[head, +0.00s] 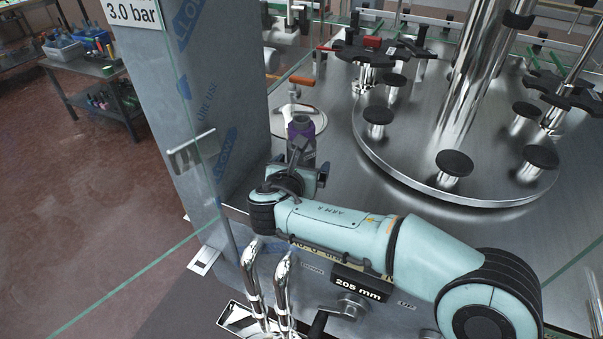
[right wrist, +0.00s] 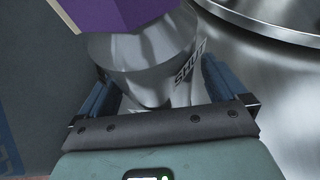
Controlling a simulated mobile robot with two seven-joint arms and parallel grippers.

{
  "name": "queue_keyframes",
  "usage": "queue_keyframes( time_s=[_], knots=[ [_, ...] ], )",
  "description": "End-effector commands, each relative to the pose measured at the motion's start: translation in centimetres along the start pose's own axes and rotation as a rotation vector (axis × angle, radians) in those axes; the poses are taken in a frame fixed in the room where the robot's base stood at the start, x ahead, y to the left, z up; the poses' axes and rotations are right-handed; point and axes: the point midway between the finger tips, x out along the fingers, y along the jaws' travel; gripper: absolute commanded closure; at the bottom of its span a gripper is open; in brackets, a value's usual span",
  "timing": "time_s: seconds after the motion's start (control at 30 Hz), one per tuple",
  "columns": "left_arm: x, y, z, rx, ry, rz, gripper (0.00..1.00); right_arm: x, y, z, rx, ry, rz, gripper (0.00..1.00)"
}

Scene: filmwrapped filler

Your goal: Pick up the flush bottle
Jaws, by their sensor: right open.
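The flush bottle, with a purple upper part (head: 301,129) and a grey body, stands upright at the left edge of the steel deck in the head view. My right gripper (head: 303,168) is at its near side and hides its lower part. In the right wrist view the purple part (right wrist: 115,12) fills the top edge and a shiny grey body (right wrist: 140,58) lies below it. My right gripper (right wrist: 158,88) is open, with one blue finger to each side of this body. I cannot tell whether either finger touches it. My left gripper is not in view.
A film-wrapped grey column (head: 205,100) stands close left of the bottle. A round steel turntable (head: 420,170) with black-topped posts is to the right. An orange-handled valve (head: 303,80) is behind. Glass panels and bent steel pipes (head: 283,280) are in front.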

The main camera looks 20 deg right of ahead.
Motion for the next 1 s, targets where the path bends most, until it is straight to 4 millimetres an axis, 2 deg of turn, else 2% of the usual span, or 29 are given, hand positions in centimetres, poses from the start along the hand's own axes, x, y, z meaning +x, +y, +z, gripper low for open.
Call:
queue_keyframes(
  time_s=[0.13, 0.17, 0.4, 0.43, 0.77, 1.0],
  knots=[
    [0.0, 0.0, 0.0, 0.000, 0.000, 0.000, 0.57, 0.0, 0.0, 0.0, 0.000, 0.000, 0.000, 0.01],
    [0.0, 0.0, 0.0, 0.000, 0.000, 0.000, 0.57, 0.0, 0.0, 0.0, 0.000, 0.000, 0.000, 0.05],
    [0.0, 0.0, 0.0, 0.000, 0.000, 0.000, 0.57, 0.0, 0.0, 0.0, 0.000, 0.000, 0.000, 0.83],
    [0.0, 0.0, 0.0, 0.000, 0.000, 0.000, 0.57, -0.1, 0.0, 0.2, 0.002, -0.004, 0.001, 0.87],
    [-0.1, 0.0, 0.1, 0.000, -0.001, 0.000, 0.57, -0.3, 0.0, 0.6, 0.003, -0.004, 0.002, 0.87],
    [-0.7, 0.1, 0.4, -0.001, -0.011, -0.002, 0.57, -1.3, 0.0, 3.2, 0.007, -0.006, 0.003, 0.87]
  ],
)
